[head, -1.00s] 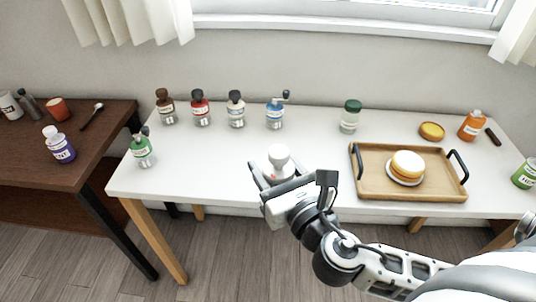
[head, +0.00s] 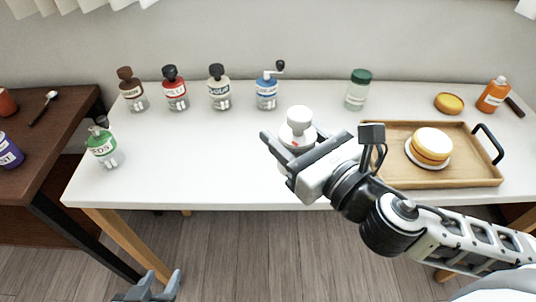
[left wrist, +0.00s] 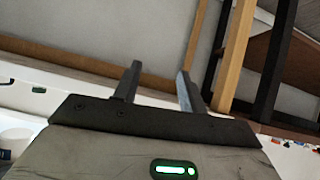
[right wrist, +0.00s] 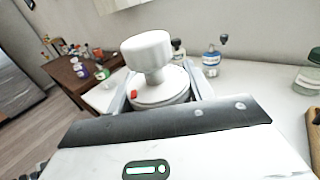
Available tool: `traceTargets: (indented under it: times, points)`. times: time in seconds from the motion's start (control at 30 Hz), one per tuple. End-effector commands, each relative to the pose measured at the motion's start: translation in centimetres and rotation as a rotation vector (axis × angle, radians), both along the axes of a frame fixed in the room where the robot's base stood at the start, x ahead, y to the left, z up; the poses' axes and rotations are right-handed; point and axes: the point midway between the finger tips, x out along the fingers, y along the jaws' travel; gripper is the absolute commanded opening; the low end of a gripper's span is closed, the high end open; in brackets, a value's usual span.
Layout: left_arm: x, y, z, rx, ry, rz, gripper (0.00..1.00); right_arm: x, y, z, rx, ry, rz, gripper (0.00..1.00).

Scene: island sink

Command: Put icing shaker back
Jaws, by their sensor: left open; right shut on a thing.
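A white shaker (head: 299,118) with a broad knob top and a small red mark, which I take to be the icing shaker, is upright between the fingers of my right gripper (head: 289,143). The right gripper is shut on it over the middle of the white table (head: 190,165). In the right wrist view the shaker (right wrist: 147,52) stands between the two fingers; its lower part is hidden. I cannot tell if its base touches the table. My left gripper (head: 157,287) is open and empty, low in front of the table; its fingers (left wrist: 158,85) show apart in the left wrist view.
Brown (head: 132,92), red (head: 175,90), cream (head: 219,90) and blue (head: 267,92) shakers stand in a back row. A green-capped jar (head: 358,92) is right of them. A green shaker (head: 102,146) stands front left. A wooden tray (head: 440,180) holds a cake (head: 431,145).

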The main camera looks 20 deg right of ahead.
Motion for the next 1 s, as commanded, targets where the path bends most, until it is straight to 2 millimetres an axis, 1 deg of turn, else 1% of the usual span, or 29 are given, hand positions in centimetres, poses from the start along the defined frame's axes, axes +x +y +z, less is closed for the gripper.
traceTargets:
  times: [0.03, 0.2, 0.3, 0.4, 0.5, 0.67, 0.73, 0.8, 0.9, 1.0]
  points:
    - [0.0, 0.0, 0.2, -0.001, -0.001, 0.001, 0.41, 1.5, 0.1, -0.2, 0.000, -0.004, -0.005, 0.26]
    - [0.0, 0.0, 0.3, 0.000, -0.001, 0.001, 0.41, 5.7, 0.5, -2.1, 0.001, -0.001, -0.006, 0.26]
    - [0.1, -0.1, -0.3, -0.012, -0.005, 0.004, 0.41, 7.2, 0.7, -4.6, 0.001, 0.003, -0.005, 0.26]
    - [0.1, -0.2, -0.5, -0.021, -0.009, 0.006, 0.41, 8.6, 0.8, -6.2, 0.000, 0.002, -0.005, 0.26]
    - [0.2, -0.2, -0.5, -0.028, -0.014, 0.008, 0.41, 9.4, 0.9, -7.2, 0.001, 0.001, -0.004, 0.26]
    - [0.3, -0.3, -0.4, -0.032, -0.018, 0.009, 0.41, 10.0, 1.0, -7.8, 0.001, 0.001, -0.003, 0.26]
    - [0.3, -0.3, -0.6, -0.036, -0.018, 0.010, 0.41, 10.5, 1.0, -8.4, 0.001, 0.001, -0.004, 0.26]
    - [0.3, -0.3, -1.1, -0.042, -0.019, 0.010, 0.41, 10.4, 1.0, -9.7, 0.001, 0.005, -0.004, 0.26]
    - [0.4, -0.4, -1.5, -0.053, -0.020, 0.012, 0.41, 10.4, 1.0, -11.2, 0.001, 0.005, -0.004, 0.26]
    - [0.4, -0.5, -1.1, -0.061, -0.024, 0.014, 0.41, 10.4, 1.0, -11.4, -0.001, 0.002, -0.004, 0.26]
